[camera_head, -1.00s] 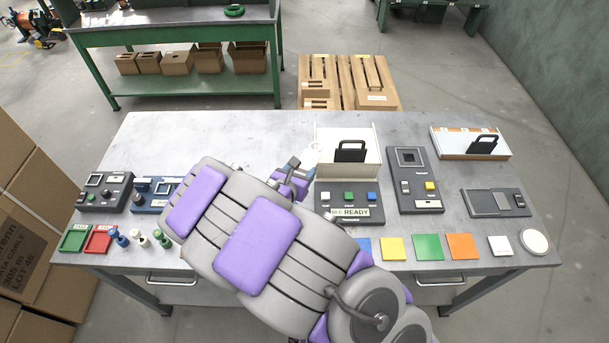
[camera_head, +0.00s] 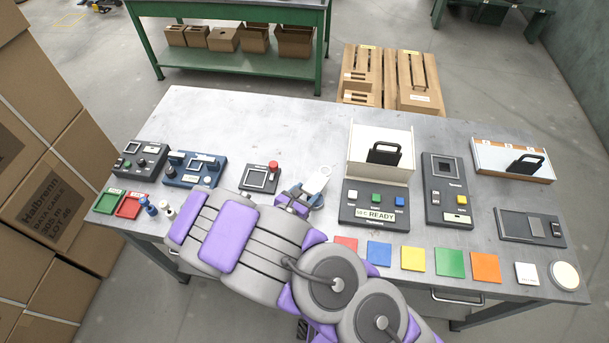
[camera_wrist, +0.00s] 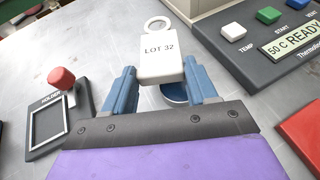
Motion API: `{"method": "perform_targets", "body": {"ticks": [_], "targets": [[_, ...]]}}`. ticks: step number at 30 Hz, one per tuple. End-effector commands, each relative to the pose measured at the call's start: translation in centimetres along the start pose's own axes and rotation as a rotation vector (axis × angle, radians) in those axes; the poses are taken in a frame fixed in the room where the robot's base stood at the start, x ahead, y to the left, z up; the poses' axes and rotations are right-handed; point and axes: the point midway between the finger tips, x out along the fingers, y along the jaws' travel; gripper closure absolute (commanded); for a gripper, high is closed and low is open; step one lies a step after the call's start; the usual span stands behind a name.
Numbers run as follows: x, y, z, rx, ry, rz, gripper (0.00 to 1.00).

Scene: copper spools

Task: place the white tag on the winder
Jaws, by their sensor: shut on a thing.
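The white tag (camera_head: 316,182) has a ring at its far end and reads LOT 32 in the wrist view (camera_wrist: 160,62). My gripper (camera_head: 303,197) is shut on the tag's near end; its blue fingers (camera_wrist: 163,88) stand on either side. The tag is over bare tabletop, between the small panel marked HOLDER with a red knob (camera_head: 262,177) and the READY panel (camera_head: 375,206). I cannot tell which thing is the winder; no label naming it is readable. A blue-rimmed round thing (camera_wrist: 174,93) shows partly below the tag.
A white open box (camera_head: 357,165) stands behind the READY panel. Coloured squares (camera_head: 450,263) line the front edge. A blue panel (camera_head: 194,170) and a dark panel (camera_head: 141,160) are at left. The back left of the table (camera_head: 230,120) is clear.

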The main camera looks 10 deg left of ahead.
Motion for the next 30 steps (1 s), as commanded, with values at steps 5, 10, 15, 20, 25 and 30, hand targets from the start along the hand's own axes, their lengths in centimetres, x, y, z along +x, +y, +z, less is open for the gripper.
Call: {"method": "perform_targets", "body": {"ticks": [5, 10, 15, 20, 25, 30], "targets": [[3.0, 2.9, 0.8, 0.008, 0.001, -0.003, 0.71], [5.2, 5.2, 1.4, 0.004, 0.0, -0.001, 0.71], [6.0, 6.3, 1.7, 0.0, -0.002, 0.0, 0.71], [6.8, 6.9, 0.9, -0.002, -0.002, -0.001, 0.71], [7.6, 6.8, -1.2, -0.003, 0.001, -0.002, 0.71], [7.8, 6.8, -1.5, -0.003, 0.0, 0.0, 0.71]]}}
